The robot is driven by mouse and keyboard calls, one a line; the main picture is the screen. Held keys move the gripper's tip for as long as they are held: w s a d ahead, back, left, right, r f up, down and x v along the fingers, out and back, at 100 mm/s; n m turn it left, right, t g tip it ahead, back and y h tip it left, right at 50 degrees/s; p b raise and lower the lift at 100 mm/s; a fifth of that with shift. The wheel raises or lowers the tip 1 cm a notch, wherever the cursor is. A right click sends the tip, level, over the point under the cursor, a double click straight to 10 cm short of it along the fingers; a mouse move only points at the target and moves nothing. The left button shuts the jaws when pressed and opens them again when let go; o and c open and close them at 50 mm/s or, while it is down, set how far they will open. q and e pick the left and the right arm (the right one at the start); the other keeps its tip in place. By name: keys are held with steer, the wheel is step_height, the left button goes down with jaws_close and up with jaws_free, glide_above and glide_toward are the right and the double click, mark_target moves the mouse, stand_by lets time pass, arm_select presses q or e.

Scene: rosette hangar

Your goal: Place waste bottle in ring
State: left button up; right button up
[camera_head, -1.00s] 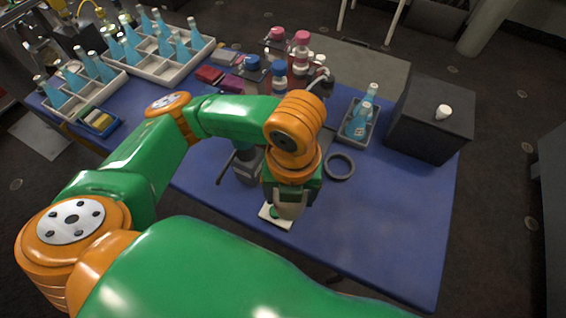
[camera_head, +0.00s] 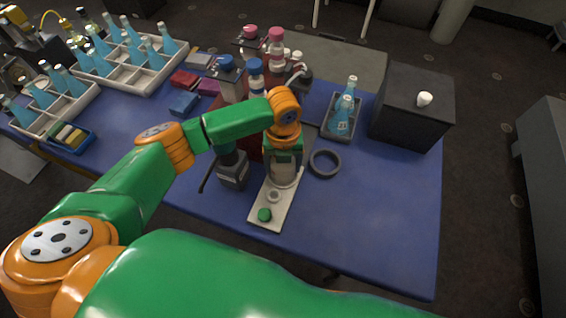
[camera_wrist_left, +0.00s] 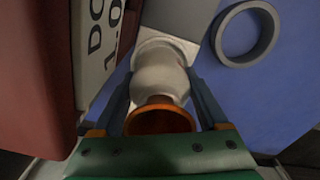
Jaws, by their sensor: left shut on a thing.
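My left gripper (camera_head: 283,180) is shut on a pale, whitish bottle (camera_wrist_left: 160,75); its orange-brown round mouth faces the wrist camera, between the two fingers. In the head view the gripper hides much of the bottle. It is over the back end of a white tray (camera_head: 256,212); I cannot tell whether the bottle touches it. A dark grey ring (camera_head: 325,163) lies flat on the blue table, just right of the gripper and apart from it. The ring also shows at the upper right of the left wrist view (camera_wrist_left: 273,37). My right gripper is out of view.
A dark bottle (camera_head: 233,171) stands left of the gripper, a maroon block behind. A grey bin with blue bottles (camera_head: 342,118) and a black box (camera_head: 412,105) stand at back right. The table's front right (camera_head: 380,220) is clear.

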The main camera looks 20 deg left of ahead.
arm_select(q)
steer(key=shift+f, duration=0.15)
steer(key=o, duration=1.3)
step_height(320, 180, up, 12)
steer(key=shift+r, duration=0.2)
